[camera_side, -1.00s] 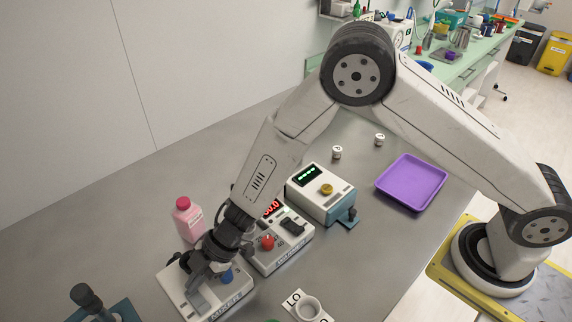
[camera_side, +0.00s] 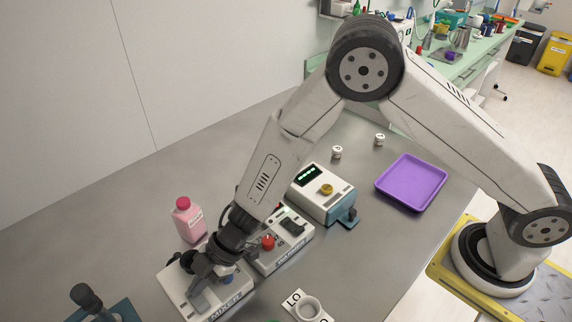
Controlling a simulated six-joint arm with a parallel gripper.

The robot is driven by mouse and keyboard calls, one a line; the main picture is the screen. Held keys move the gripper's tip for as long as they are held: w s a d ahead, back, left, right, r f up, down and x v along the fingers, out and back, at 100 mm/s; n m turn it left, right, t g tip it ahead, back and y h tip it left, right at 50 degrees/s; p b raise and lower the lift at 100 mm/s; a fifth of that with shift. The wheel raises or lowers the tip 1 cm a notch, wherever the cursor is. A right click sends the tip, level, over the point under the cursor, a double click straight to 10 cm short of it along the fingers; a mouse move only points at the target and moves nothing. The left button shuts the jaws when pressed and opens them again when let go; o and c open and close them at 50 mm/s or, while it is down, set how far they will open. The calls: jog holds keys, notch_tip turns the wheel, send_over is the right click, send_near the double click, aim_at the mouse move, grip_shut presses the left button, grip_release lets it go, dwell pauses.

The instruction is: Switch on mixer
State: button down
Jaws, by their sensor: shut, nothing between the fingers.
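The mixer (camera_side: 222,308) is a white box at the lower left of the bench, with its name on the front face. A blue knob (camera_side: 229,280) shows on its top, partly covered. My gripper (camera_side: 197,284) is over the mixer's top, pointing down, shut with nothing held. I cannot tell whether its fingertips touch the mixer. A dark part at the mixer's back left is partly hidden by my gripper, and I cannot make out the switch.
A white device with a red knob (camera_side: 268,242) stands right beside the mixer. A pink bottle (camera_side: 189,222) is behind it. A white device with a green display (camera_side: 309,174) and a purple tray (camera_side: 411,182) are farther right. A white LO plate (camera_side: 292,298) lies in front.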

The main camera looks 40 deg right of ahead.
jog(key=shift+r, duration=0.1)
jog(key=shift+w+r, duration=0.15)
jog(key=shift+r, duration=0.55)
jog(key=r, duration=0.3)
jog(key=shift+w+d, duration=0.2)
jog(key=w+v, duration=0.1)
jog(key=v, duration=0.8)
jog(key=shift+w+d, duration=0.15)
jog(key=shift+w, duration=0.15)
